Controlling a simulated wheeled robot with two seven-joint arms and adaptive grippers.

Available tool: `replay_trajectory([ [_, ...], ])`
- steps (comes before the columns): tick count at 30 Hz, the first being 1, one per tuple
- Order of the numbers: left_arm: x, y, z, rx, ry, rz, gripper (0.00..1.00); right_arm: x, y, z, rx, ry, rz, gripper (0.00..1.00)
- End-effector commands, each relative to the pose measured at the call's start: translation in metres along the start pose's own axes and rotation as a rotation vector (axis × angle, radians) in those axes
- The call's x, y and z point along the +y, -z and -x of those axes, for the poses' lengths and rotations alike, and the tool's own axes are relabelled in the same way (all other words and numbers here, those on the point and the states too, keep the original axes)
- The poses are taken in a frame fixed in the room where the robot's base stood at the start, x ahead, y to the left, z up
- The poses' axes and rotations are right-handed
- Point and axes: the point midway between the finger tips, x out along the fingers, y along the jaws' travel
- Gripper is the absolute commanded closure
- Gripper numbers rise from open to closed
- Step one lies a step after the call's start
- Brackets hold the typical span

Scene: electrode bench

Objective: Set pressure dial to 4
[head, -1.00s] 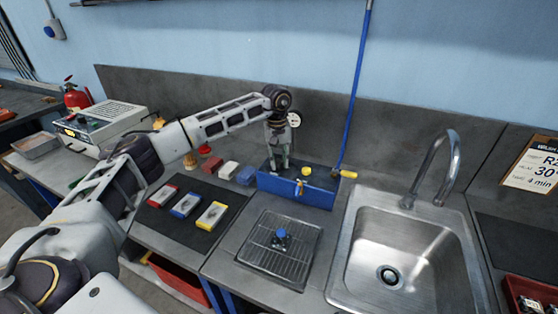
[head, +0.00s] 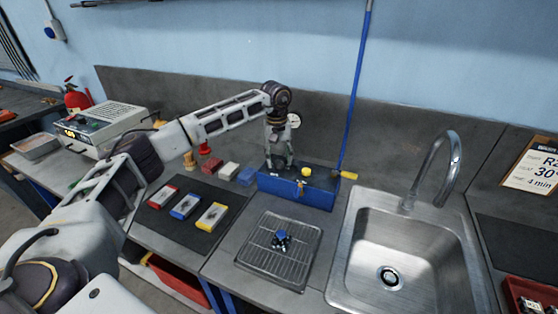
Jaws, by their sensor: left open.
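A blue box-like unit (head: 322,197) stands at the back of the bench, with a yellow knob (head: 306,171) on top and a small brass tap on its front. A round white gauge (head: 294,120) shows behind it, partly hidden by my wrist. I cannot read its needle or any dial marks. My left gripper (head: 276,165) points down over the left part of the blue unit, left of the yellow knob and apart from it. It is open and appears empty. My right gripper is out of view.
A metal rack (head: 262,262) with a small blue-topped object (head: 282,241) lies in front. A sink (head: 432,240) with a tall faucet (head: 447,165) is at right. A blue pole (head: 355,85) rises behind the unit. Red, blue and yellow blocks lie on a dark mat (head: 200,238) at left.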

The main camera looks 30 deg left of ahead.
Motion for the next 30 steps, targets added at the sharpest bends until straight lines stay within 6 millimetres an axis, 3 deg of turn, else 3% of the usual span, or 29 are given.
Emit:
replay_trajectory([
  [18,0.000,0.001,0.087,0.002,-0.003,0.001,0.50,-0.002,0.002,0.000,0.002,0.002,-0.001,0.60],
  [30,0.000,0.000,0.108,0.000,-0.001,0.000,0.50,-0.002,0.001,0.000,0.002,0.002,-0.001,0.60],
])
